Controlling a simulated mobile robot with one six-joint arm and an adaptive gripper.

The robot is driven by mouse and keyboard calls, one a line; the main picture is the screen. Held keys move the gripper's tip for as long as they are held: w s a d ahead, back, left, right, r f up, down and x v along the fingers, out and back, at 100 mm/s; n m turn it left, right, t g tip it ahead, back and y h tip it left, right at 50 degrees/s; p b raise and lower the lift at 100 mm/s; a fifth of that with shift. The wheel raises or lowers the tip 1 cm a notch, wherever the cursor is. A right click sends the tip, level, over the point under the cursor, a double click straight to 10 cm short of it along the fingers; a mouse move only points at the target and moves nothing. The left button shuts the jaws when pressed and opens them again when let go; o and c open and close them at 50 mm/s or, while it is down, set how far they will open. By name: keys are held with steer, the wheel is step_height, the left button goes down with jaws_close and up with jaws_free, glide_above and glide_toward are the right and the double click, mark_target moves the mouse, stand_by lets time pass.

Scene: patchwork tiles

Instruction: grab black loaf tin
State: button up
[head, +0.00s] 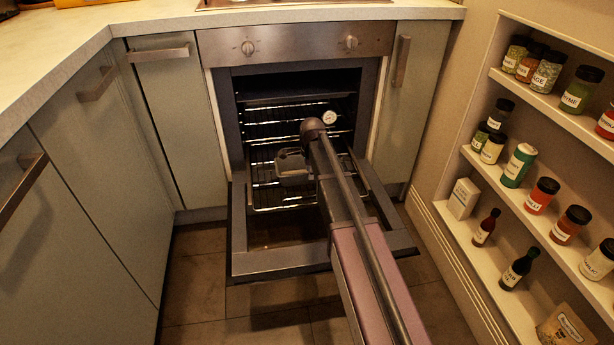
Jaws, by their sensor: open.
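The oven door (280,262) hangs open, low in front. Wire racks (285,208) and a round dial thermometer (330,117) are inside. Cabinets (90,180) stand left. A wall shelf (555,110) with spice jars and bottles stands right. Tiled floor (195,285) lies in front.

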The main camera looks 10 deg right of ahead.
steer(key=shift+w+f+b, duration=0.15)
steer(key=shift+f+b, duration=0.65)
steer(key=shift+f, duration=0.25)
jaws_close()
